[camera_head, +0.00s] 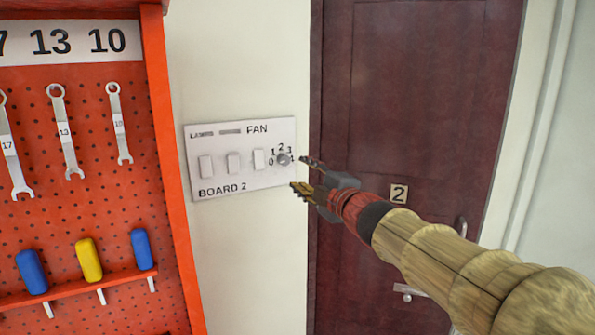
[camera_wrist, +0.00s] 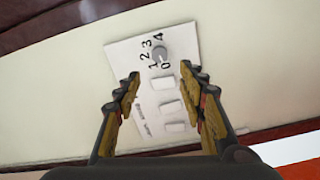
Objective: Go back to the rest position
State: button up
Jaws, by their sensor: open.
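My gripper (camera_head: 298,176) is open and empty, to the right of a white switch board (camera_head: 217,192) on the wall, close to its fan knob (camera_head: 283,159). The board reads BOARD 2 and FAN and has three rocker switches. In the wrist view my gripper (camera_wrist: 164,90) has its fingers spread wide, with the board (camera_wrist: 122,62) between and beyond them. The knob (camera_wrist: 159,54) stands beyond the fingertips, with the numbers 0 to 4 around it. No finger visibly touches the knob. Which number it points to is hard to tell.
A red pegboard (camera_head: 95,205) with hanging wrenches (camera_head: 65,132) and blue and yellow handled tools (camera_head: 88,260) stands at the left. A dark red door (camera_head: 425,110) with a number 2 plate (camera_head: 399,194) and a metal handle is behind my arm.

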jog(key=shift+s+d, duration=0.15)
jog(key=shift+s, duration=0.25)
jog(key=d+f+m+g+h, duration=0.1)
jog(key=d+f+m+h, duration=0.4)
jog(key=d+f+m, duration=0.3)
jog(key=s+d+f+m+g+h, duration=0.35)
jog(key=s+d+f+m, duration=0.2)
jog(key=s+f, duration=0.4)
jog(key=s+f+m+g, duration=0.2)
jog(key=s+f, duration=0.1)
jog(key=s, duration=0.7)
jog(key=s+a+f+m+g+y, duration=0.1)
jog(key=s+f, duration=0.3)
jog(key=s, duration=0.6)
jog(key=s+f+m+g, duration=0.3)
jog(key=s, duration=0.7)
jog(key=shift+a+f+m, duration=0.25)
jog(key=shift+f+m, duration=0.1)
jog(key=shift+f, duration=0.05)
